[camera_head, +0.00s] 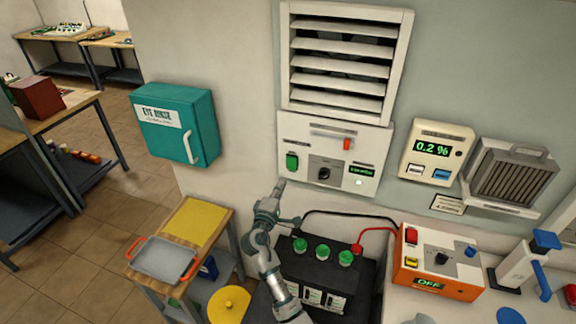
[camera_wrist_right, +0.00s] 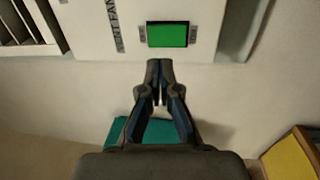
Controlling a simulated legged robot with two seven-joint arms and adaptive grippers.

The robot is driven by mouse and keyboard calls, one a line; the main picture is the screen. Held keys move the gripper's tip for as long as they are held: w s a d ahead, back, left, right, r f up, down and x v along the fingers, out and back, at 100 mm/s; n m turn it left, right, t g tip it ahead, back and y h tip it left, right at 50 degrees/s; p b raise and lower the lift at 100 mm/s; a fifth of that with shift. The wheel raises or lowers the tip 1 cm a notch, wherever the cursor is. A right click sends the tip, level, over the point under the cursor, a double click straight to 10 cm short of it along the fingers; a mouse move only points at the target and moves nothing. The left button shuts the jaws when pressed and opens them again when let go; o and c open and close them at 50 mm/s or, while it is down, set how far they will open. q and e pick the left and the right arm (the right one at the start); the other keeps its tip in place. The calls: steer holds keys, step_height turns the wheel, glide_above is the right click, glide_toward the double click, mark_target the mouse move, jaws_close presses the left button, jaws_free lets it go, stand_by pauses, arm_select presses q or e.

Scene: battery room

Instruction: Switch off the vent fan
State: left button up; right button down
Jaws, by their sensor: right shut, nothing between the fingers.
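The vent fan's control panel (camera_head: 372,142) is a white plate on the wall under the louvred vent (camera_head: 345,14). A green rocker switch (camera_head: 292,161) sits at its left side. In the right wrist view the green switch (camera_wrist_right: 167,35) is lit green, beside a label reading "VENT FAN" (camera_wrist_right: 113,22). My right gripper (camera_head: 280,184) is shut and empty just below the green switch. In the right wrist view its fingertips (camera_wrist_right: 160,72) point at the switch's lower edge; I cannot tell whether they touch the panel. My left gripper is not in view.
A teal eye rinse box (camera_head: 200,125) hangs left of the panel. A 0.2 % meter (camera_head: 437,151) hangs to the right. Below are a black battery (camera_head: 318,272) with red and black cables and an orange charger (camera_head: 440,262) reading OFF. A cart with a tray (camera_head: 163,259) stands lower left.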

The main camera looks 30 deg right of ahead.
mark_target(291, 162)
steer(key=p+x, duration=0.1)
steer(key=x, duration=0.6)
steer(key=shift+a+r, duration=0.15)
steer(key=shift+w+r+p, duration=0.2)
steer(key=shift+w+p, duration=0.15)
steer(key=shift+w, duration=0.35)
steer(key=shift+d, duration=0.25)
steer(key=shift+d+f, duration=0.15)
steer(key=shift+d, duration=0.5)
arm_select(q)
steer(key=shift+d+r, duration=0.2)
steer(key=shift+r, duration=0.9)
